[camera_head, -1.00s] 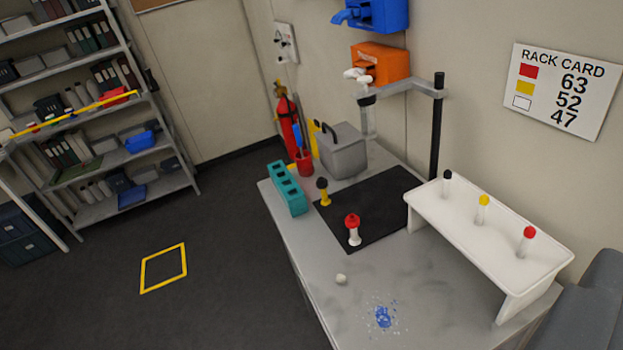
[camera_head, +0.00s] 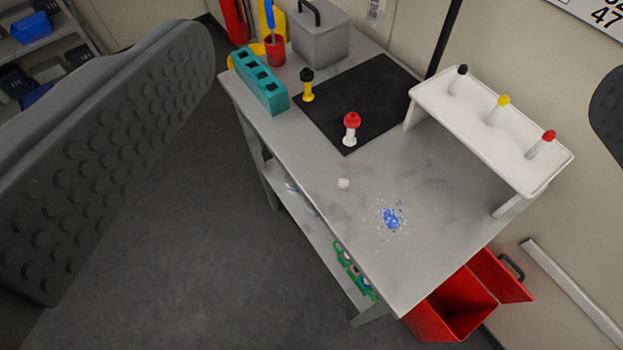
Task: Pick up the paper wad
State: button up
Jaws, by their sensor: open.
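The paper wad (camera_head: 344,183) is a small off-white ball on the bare grey top of the bench (camera_head: 300,200). It lies in front of the black mat and to the left of a blue spill. My gripper (camera_head: 355,170) shows as two dark, studded finger pads, a large one at the left edge and only a sliver of the other at the right edge. The pads are wide apart with nothing held between them. The wad shows in the gap between them, beyond the gripper and not touched by it.
A red-capped tube (camera_head: 351,129) and a black-capped yellow tube (camera_head: 307,86) stand on the black mat (camera_head: 375,85). A white rack (camera_head: 465,110) with several tubes stands right. A teal block (camera_head: 260,80) is at the left edge. Blue spill (camera_head: 391,218); open red bin (camera_head: 450,305) below.

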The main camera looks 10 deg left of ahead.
aim_at(343, 184)
jog(key=z, duration=1.6)
jog(key=k, duration=1.3)
jog(key=u, duration=0.8)
jog(key=i, duration=1)
jog(key=z, duration=0.1)
